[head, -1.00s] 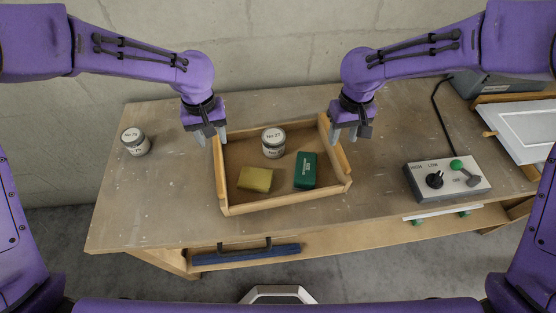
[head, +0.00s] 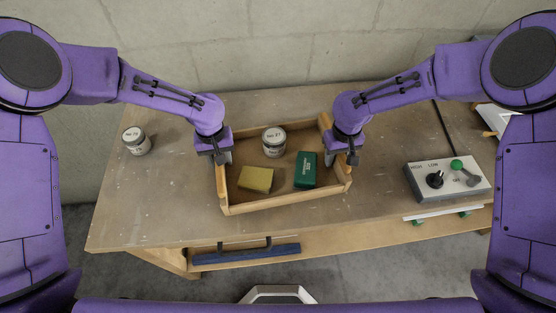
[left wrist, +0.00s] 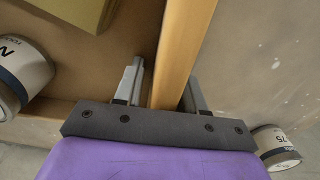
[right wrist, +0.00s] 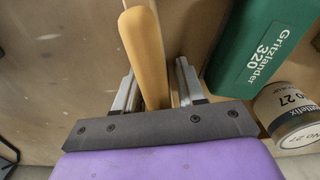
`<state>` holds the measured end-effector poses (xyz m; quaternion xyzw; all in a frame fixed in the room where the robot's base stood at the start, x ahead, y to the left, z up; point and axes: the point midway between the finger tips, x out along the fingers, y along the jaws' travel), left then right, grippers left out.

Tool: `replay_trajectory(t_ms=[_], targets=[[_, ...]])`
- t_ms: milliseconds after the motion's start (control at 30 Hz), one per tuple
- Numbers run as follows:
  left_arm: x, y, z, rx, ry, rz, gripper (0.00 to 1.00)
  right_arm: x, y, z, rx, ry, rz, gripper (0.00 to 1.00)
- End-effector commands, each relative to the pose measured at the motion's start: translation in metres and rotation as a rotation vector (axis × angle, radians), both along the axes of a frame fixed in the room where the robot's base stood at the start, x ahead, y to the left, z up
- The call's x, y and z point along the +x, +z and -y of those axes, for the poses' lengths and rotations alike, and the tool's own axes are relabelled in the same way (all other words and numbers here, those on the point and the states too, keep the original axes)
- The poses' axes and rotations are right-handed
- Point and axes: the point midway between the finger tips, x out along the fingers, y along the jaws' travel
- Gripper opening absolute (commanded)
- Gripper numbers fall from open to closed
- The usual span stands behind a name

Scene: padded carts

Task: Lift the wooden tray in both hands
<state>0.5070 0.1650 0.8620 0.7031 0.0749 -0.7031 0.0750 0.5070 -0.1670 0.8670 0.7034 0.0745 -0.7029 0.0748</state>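The wooden tray (head: 288,202) rests on the workbench. It holds a tin (head: 274,142), a yellow block (head: 256,179) and a green box (head: 306,169). My left gripper (head: 222,160) is at the tray's left wall. In the left wrist view its open fingers (left wrist: 162,88) stand either side of that wall (left wrist: 180,60). My right gripper (head: 341,157) is at the right side. In the right wrist view its open fingers (right wrist: 155,88) straddle the rounded wooden rail (right wrist: 143,50), with gaps visible. The head view partly hides both fingertips behind the grippers.
Another tin (head: 136,141) stands on the workbench (head: 150,210) left of the tray. A blue item with a dark handle (head: 246,254) is below the front edge.

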Motion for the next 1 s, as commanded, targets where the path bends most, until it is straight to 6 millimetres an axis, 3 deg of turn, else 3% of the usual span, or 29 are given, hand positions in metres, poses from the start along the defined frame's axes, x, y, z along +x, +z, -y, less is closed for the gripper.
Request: replay_trajectory(t_ms=[33, 100, 1000], targets=[[0.0000, 0.0001, 0.0000, 0.000, 0.000, 0.000, 0.21, 0.0000, 0.0001, 0.0000, 0.000, 0.000, 0.000, 0.21], [0.0000, 0.0002, 0.0000, 0.000, 0.000, 0.000, 0.00, 0.0000, 0.0002, 0.0000, 0.000, 0.000, 0.000, 0.00], [0.0001, 0.0007, -0.0002, 0.000, 0.000, 0.000, 0.00, 0.0004, 0.0008, 0.0001, 0.000, 0.000, 0.001, 0.00]])
